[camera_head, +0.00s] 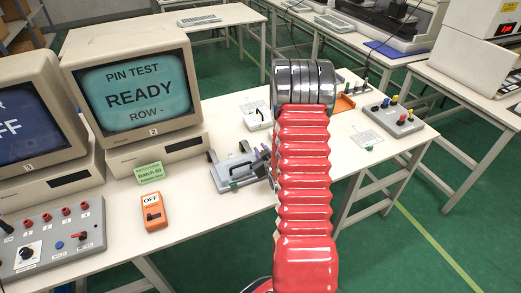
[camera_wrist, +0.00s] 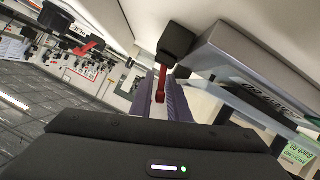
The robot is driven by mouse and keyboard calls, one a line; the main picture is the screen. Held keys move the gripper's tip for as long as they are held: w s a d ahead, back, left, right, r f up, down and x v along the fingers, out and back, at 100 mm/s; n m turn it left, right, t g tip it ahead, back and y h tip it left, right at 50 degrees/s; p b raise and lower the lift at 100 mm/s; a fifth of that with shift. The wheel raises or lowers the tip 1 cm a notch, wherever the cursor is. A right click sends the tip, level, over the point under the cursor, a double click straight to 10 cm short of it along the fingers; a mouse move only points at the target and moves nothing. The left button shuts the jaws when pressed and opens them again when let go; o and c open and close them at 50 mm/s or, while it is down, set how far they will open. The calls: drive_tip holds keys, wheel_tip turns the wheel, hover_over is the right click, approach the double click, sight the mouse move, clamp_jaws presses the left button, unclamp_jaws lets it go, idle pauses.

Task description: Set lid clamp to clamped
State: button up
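The grey test fixture (camera_head: 228,176) with a dark bar handle sits on the bench, right of the orange meter. My gripper (camera_head: 262,163) is at its right side, partly hidden by my red arm. In the wrist view, a red lever with a black knob (camera_wrist: 176,42) stands beside a grey block (camera_wrist: 235,65). The lever's red shaft lines up with the gap between my purple-grey fingers (camera_wrist: 163,98). I cannot tell whether the fingers touch it. The clamp's lever is not clear in the head view.
A monitor (camera_head: 130,95) reading "PIN TEST READY" stands behind left. An orange meter (camera_head: 154,211) marked OFF and a green "Batch 63" card (camera_head: 149,174) are left of the fixture. A button box (camera_head: 396,119) is at the right. Bare bench (camera_head: 208,222) lies in front of the fixture.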

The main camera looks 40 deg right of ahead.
drive_tip(key=shift+w+d+f, duration=0.15)
drive_tip(key=shift+w, duration=0.2)
clamp_jaws()
idle(0.3)
drive_tip(key=shift+a+f+n+h, duration=0.15)
drive_tip(key=shift+a+n+h, duration=0.2)
drive_tip(key=shift+n, duration=0.35)
unclamp_jaws()
